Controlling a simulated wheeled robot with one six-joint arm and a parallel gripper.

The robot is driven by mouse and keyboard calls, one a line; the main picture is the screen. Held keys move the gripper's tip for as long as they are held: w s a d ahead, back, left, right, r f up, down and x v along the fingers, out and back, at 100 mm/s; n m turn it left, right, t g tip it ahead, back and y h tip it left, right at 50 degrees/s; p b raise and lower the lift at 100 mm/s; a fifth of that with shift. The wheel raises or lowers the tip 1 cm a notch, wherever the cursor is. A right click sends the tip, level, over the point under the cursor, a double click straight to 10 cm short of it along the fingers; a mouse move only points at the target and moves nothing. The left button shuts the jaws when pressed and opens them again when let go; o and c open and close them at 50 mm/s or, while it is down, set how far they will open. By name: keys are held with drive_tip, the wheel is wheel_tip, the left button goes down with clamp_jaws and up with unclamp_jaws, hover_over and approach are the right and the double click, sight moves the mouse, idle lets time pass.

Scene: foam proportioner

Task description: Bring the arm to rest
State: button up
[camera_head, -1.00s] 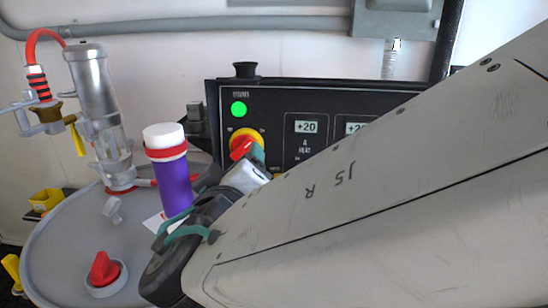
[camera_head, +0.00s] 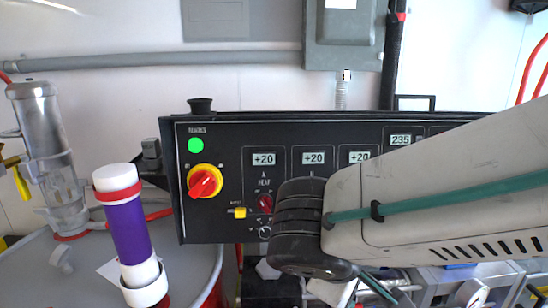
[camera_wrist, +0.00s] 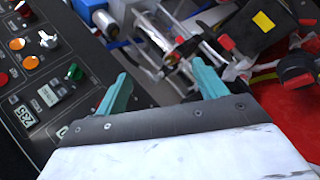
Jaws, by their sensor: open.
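My arm crosses the right side of the head view in front of the control panel (camera_head: 218,222), its dark rounded joint low in the middle. In the wrist view my gripper (camera_wrist: 162,88) shows two teal fingers spread wide apart with nothing between them. In the head view the gripper is mostly hidden behind and below my arm. The red rotary switch on its yellow disc (camera_head: 205,181) stands clear of my arm, left of it. A green lamp (camera_head: 196,145) above the switch is lit.
A purple bottle with white ends (camera_head: 128,228) stands on the grey drum (camera_head: 205,262) at the left, by a clear-and-metal cylinder (camera_head: 48,150). Pipes and fittings crowd below the panel. The wrist view shows panel knobs (camera_wrist: 75,72) left and a red surface (camera_wrist: 290,115) right.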

drive_tip(key=s+d+r+m+g+y, duration=0.1)
drive_tip(key=s+d+m+g+y, duration=0.3)
drive_tip(key=s+d+m, duration=0.5)
drive_tip(key=shift+s+d+y, duration=0.2)
drive_tip(key=shift+d+y, duration=0.7)
drive_tip(key=shift+d, duration=1.3)
drive_tip(key=shift+r, duration=0.1)
